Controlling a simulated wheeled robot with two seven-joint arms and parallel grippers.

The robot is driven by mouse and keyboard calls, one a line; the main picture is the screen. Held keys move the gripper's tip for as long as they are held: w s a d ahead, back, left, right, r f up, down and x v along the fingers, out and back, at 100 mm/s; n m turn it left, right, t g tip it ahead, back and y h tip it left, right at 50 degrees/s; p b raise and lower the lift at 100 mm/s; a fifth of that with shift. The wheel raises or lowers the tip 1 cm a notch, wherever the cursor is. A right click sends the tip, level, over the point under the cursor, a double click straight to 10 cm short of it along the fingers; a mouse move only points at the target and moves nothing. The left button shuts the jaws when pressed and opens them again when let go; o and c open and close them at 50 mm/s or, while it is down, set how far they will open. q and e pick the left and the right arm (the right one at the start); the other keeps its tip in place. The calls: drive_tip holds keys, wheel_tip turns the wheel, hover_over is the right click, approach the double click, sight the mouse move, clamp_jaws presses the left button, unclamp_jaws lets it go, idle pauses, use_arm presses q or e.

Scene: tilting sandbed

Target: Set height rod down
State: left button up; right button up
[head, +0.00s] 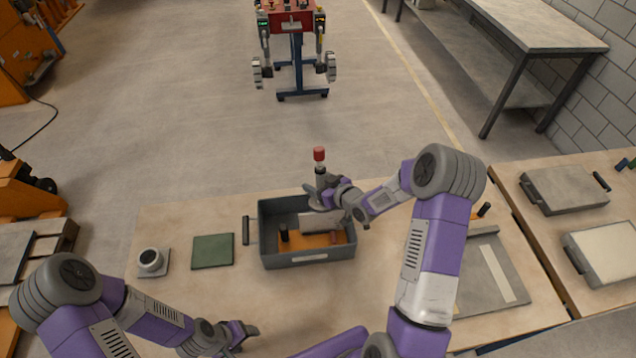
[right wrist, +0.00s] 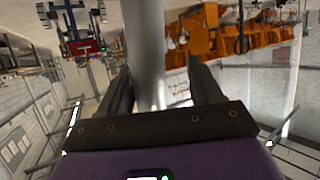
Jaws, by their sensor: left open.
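A red-capped upright piece (head: 319,155), seemingly the top of the height rod, stands at the far right part of the grey tray (head: 310,257). My right gripper (head: 322,196) is at its lower dark part; contact is unclear. In the right wrist view a pale grey rod (right wrist: 147,50) runs between the two dark fingers of my right gripper (right wrist: 160,75), with a gap showing on its right side. The rod's lower end is hidden. My left gripper (head: 243,335) is open and empty, low over the table's front, apart from the tray.
The tray holds an orange bed (head: 290,241), a black peg (head: 284,233) and a grey plate (head: 318,223). A green mat (head: 212,251) and a round knob on a plate (head: 150,260) lie left on the table (head: 185,222). A grey panel (head: 485,275) lies right.

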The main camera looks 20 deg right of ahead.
use_arm(q)
drive_tip(key=shift+r+p, duration=0.55)
use_arm(e)
drive_tip(key=shift+r, duration=0.45)
use_arm(q)
wheel_tip(320, 180, up, 3)
drive_tip(key=p, duration=0.3)
use_arm(e)
drive_tip(key=v, duration=1.2)
drive_tip(key=shift+f, duration=0.15)
